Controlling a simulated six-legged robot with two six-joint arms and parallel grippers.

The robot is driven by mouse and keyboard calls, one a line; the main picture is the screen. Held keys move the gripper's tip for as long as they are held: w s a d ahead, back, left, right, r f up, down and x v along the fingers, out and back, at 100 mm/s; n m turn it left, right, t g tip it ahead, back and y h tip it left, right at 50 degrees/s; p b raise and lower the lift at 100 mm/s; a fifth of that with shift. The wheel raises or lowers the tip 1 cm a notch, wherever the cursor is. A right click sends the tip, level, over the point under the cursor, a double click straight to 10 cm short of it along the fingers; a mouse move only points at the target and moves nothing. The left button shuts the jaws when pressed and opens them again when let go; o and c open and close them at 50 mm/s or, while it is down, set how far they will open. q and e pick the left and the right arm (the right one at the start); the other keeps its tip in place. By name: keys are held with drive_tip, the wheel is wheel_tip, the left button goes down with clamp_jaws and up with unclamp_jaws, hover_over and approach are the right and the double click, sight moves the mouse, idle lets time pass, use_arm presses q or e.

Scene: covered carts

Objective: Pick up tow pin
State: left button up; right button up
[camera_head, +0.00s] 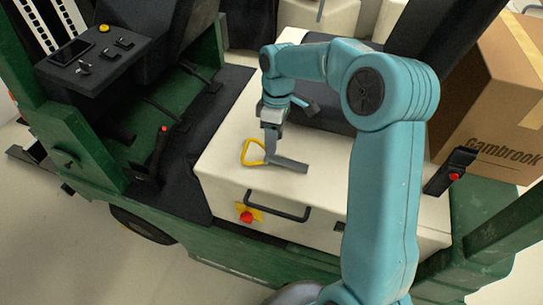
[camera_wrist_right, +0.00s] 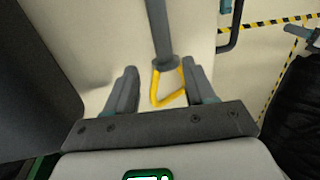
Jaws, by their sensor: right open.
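The tow pin (camera_head: 288,164) has a grey shaft and a yellow triangular handle. It lies on the white cover of the cart (camera_head: 225,160). My right gripper (camera_head: 271,150) points down at the pin, close to where the handle meets the shaft. In the right wrist view the pin (camera_wrist_right: 160,35) lies between the two open fingers of my right gripper (camera_wrist_right: 160,68), with the handle between them and the shaft running away past the tips. I see a gap on both sides, so the fingers do not grip it. My left gripper is not in view.
A black bar handle (camera_head: 278,208) and a red knob on a yellow plate (camera_head: 246,216) are on the cover's front. A cardboard box (camera_head: 495,95) stands at the right. A black seat or cushion lies behind the gripper. A control panel (camera_head: 90,50) is at the left.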

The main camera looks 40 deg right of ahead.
sight(276, 158)
drive_tip(key=shift+a+f, duration=0.15)
drive_tip(key=shift+a, duration=0.05)
drive_tip(key=shift+s+a+f+p, duration=0.25)
drive_tip(key=shift+s+f+p, duration=0.35)
drive_tip(key=shift+s, duration=0.4)
drive_tip(key=f, duration=0.1)
drive_tip(key=w+f, duration=0.1)
drive_tip(key=f, duration=0.2)
drive_tip(key=shift+w, duration=0.25)
drive_tip(key=shift+s+a+r, duration=0.2)
drive_tip(key=shift+s+r, duration=0.15)
drive_tip(key=shift+s, duration=0.3)
drive_tip(key=c, duration=0.3)
drive_tip(key=shift+w+d+f, duration=0.15)
drive_tip(key=shift+w+f, duration=0.05)
drive_tip(key=shift+w, duration=0.25)
clamp_jaws()
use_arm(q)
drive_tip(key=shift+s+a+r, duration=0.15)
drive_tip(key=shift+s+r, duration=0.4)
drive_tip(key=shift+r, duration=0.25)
use_arm(e)
drive_tip(key=shift+s+r, duration=0.1)
drive_tip(key=shift+s, duration=0.05)
